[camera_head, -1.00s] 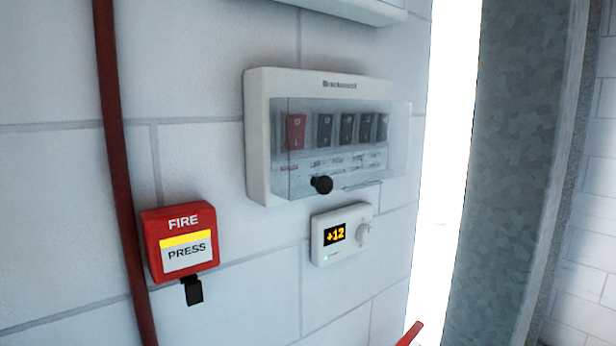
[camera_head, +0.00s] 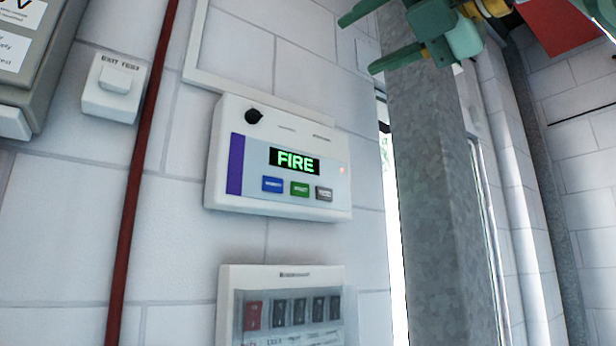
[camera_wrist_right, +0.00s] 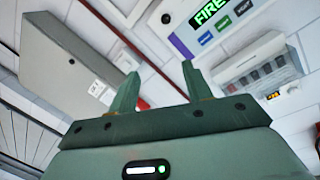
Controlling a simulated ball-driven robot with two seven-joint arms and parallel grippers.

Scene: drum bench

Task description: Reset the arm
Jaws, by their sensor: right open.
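My right gripper (camera_head: 357,43) shows at the top right of the head view, green, with its two fingers spread and pointing left. Nothing is between its fingers, which also show in the right wrist view (camera_wrist_right: 160,76). It is apart from the white wall panel (camera_head: 343,200), which has a green FIRE display, several buttons and a black knob. This panel also shows at the top of the right wrist view (camera_wrist_right: 242,8). My left gripper is in neither view.
Below the FIRE panel is a white switch box (camera_head: 225,307) with a clear cover. A red pipe (camera_head: 140,170) runs down the wall beside an exit button box (camera_head: 97,103). A grey metal column (camera_head: 430,180) stands at right.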

